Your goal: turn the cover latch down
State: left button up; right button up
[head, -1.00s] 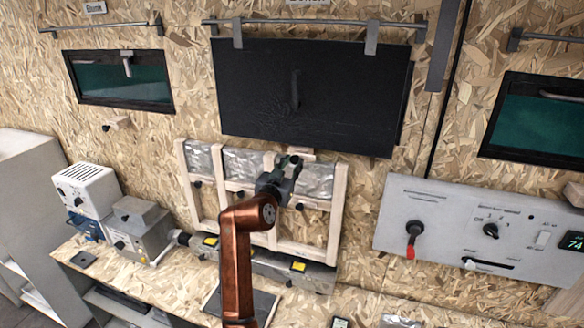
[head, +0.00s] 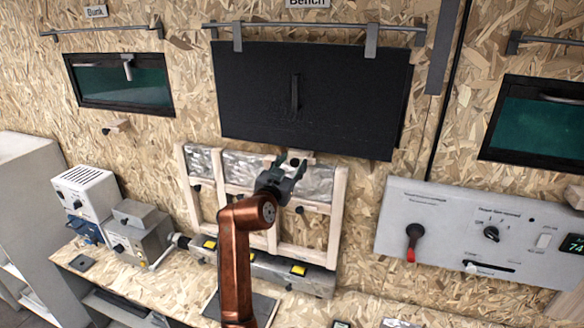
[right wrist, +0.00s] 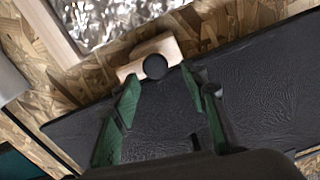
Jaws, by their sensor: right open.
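The cover is a large black panel (head: 345,75) that hangs flat on the wall with a dark handle strip in its middle. The cover latch is a small pale wooden block (head: 308,156) at the cover's lower edge, partly hidden by my gripper in the head view. In the right wrist view the latch (right wrist: 176,50) lies lengthwise along the cover's edge, with a round black knob (right wrist: 155,67) on it. My right gripper (head: 291,164) is open and empty in front of the latch. In the wrist view its green fingers (right wrist: 161,83) point at the knob, one to each side.
A wooden frame with silvery padding (head: 315,180) is on the wall below the cover. A grey control panel (head: 450,225) is at the right. A similar latch (head: 116,126) is under the left window. Grey boxes (head: 140,230) stand on the bench at left.

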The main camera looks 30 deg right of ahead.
notch_tip(320, 180, up, 9)
jog(key=shift+f, duration=0.15)
dwell(0.6)
